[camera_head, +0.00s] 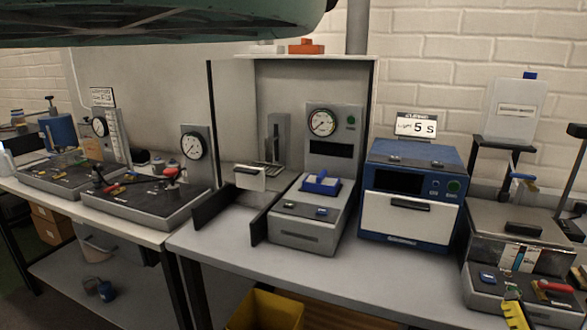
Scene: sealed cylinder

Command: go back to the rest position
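My gripper does not show in this view, so its position and what it may hold cannot be seen. The task names no other object. A worktable (352,268) with several machines on it fills the middle and right of the view.
A blue box machine (412,198) has a closed white front. Left of it stands a grey gauge unit (297,222) with a blue cradle. Tray stations sit on the left table (152,236). A yellow bin (266,309) is below. A large green shape (170,22) covers the top left.

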